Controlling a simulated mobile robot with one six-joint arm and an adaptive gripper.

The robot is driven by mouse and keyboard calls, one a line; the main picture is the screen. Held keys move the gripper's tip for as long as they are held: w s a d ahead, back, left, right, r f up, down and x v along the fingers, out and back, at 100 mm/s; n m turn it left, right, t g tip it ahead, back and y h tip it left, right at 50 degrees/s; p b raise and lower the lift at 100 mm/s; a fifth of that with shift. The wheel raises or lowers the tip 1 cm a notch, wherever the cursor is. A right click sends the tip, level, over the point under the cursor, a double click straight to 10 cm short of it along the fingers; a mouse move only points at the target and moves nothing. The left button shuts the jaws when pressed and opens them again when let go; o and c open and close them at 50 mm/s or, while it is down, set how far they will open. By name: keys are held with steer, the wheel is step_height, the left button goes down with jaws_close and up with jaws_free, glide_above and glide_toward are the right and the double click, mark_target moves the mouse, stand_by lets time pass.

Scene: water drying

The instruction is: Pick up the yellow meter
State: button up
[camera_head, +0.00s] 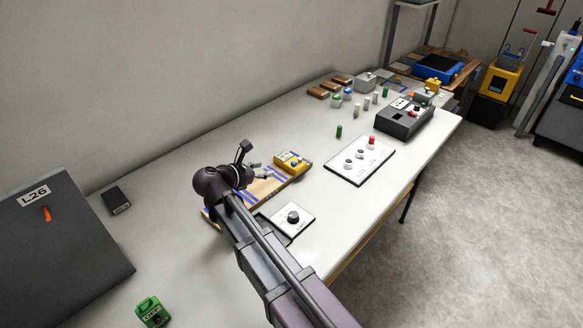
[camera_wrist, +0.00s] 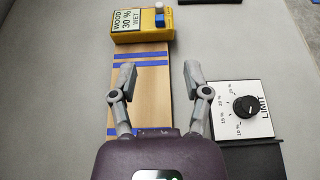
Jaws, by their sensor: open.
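The yellow meter (camera_head: 291,163) rests at the far end of a wooden board with blue stripes on the table. In the wrist view the yellow meter (camera_wrist: 142,24) is at the top, with a label reading "WOOD 30 % WET" and a blue part on its right side. My gripper (camera_wrist: 159,72) is open and empty over the wooden board (camera_wrist: 152,95), with its fingertips short of the meter and apart from it. In the head view my gripper (camera_head: 256,161) is near the board's left side, partly hidden by my own arm.
A white LIMIT dial panel (camera_wrist: 241,109) lies right of the board; it also shows in the head view (camera_head: 294,226). A white panel with knobs (camera_head: 360,162) and a dark box (camera_head: 405,120) stand farther right. A green meter (camera_head: 152,311) and dark L26 panel (camera_head: 62,240) are at left.

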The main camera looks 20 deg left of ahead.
steer(key=shift+s+a, duration=0.1)
steer(key=shift+a, duration=0.05)
steer(key=b, duration=0.3)
glide_toward(292, 163)
steer(key=x, duration=0.3)
steer(key=shift+w+f, duration=0.15)
steer(key=shift+w, duration=0.2)
steer(key=shift+w+d, duration=0.35)
steer(key=shift+w, duration=0.05)
steer(key=shift+f, duration=0.15)
steer(key=b+x, duration=0.2)
steer(key=x, duration=0.1)
steer(key=shift+w+d+f, duration=0.1)
steer(key=shift+f, duration=0.15)
steer(key=shift+b+x, duration=0.3)
steer(key=shift+x, duration=0.55)
steer(key=shift+r, duration=0.1)
